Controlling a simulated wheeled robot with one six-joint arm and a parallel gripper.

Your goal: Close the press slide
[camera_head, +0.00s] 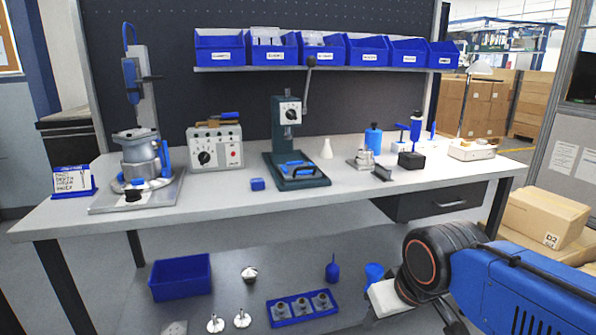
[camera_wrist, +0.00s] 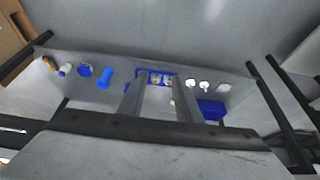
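The press (camera_head: 289,125) is dark green and stands upright near the middle of the workbench, with a dial on its head and a long lever rising at its right. In the head view my arm is at the bottom right. The press is not recognisable in the wrist view.
The workbench (camera_head: 225,202) also holds a grey dial box (camera_head: 215,147), a clamped housing (camera_head: 140,155) and a small blue block (camera_head: 257,184). Blue bins (camera_head: 220,48) line a shelf above. The lower shelf holds a blue bin (camera_head: 180,277) and a blue tray (camera_head: 303,307) of parts.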

